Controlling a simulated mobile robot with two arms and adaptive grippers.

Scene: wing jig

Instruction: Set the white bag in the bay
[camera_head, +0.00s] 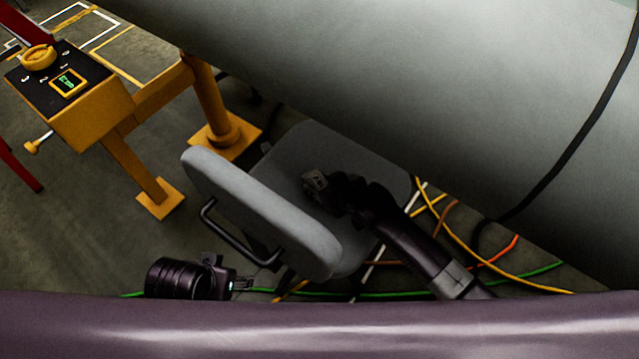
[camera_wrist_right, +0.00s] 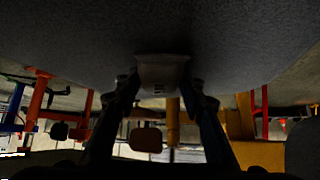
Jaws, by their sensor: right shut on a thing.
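I cannot make out a white bag or a bay in either view. My right gripper (camera_head: 315,182) is over the seat of a grey chair in the head view. In the right wrist view its two fingers (camera_wrist_right: 160,85) close on a small grey piece (camera_wrist_right: 162,72), which sits against a broad grey surface (camera_wrist_right: 90,35) filling the top. I cannot tell whether this piece belongs to the bag. My left gripper (camera_head: 238,284) is low in the head view, in front of the chair; its fingers are too dark to read.
The grey chair (camera_head: 255,205) has a black handle on its backrest. A large grey wing-like body (camera_head: 420,80) spans the upper right. A yellow stand (camera_head: 95,115) with a control box is at left. Yellow, orange and green cables (camera_head: 510,268) lie on the floor.

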